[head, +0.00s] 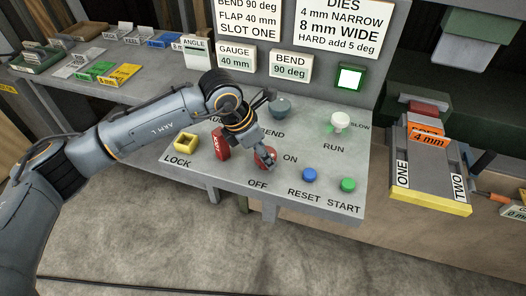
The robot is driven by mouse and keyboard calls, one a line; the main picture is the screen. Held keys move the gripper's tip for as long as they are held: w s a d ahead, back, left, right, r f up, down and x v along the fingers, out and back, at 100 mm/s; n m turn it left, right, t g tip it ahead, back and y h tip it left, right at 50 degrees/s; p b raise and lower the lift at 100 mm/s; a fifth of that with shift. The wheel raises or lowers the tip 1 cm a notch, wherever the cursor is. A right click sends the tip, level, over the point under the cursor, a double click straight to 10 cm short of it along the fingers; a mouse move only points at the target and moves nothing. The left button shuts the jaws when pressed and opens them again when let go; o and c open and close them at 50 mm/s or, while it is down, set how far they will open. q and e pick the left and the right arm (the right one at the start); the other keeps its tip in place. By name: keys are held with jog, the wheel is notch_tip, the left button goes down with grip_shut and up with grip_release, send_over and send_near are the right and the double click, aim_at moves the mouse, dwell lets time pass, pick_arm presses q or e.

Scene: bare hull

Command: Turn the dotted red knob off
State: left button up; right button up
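The knob's dots and pointer direction are too small or covered to read. My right gripper is not in view.
A green-framed lamp (349,78) glows white. A tray (430,170) stands at right.

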pick_arm(q)
jog(key=m+g+b, duration=0.1)
jog(key=m+b, duration=0.1)
jog(key=b, duration=0.1)
jog(key=m+b, duration=0.2)
jog(key=b, duration=0.1)
jog(key=m+g+b, duration=0.1)
jog(key=m+b, duration=0.1)
jog(key=b, duration=0.1)
jog(key=shift+w+f+m+g, duration=0.2)
jog(key=shift+f+m+g, duration=0.1)
jog(key=shift+m+b, duration=0.35)
jog(key=shift+m, duration=0.15)
jog(key=shift+m+g+b, duration=0.5)
jog(key=shift+m+b, duration=0.05)
jog(key=shift+m, duration=0.35)
jog(key=m+g+b, duration=0.1)
jog(key=m, duration=0.1)
jog(key=shift+w+r+m, duration=0.1)
jog(key=shift+r+m, duration=0.05)
jog(key=shift+m, duration=0.25)
jog(key=shift+d+m+g+y, duration=0.1)
jog(key=shift+m+g+y, duration=0.4)
jog(key=shift+m, duration=0.7)
jog(key=shift+m+y, duration=0.6)
jog(key=shift+m, duration=0.9)
jog(key=shift+g, duration=0.3)
jog(key=o, duration=1.1)
jog(key=shift+w, duration=0.1)
jog(key=shift+o, duration=0.2)
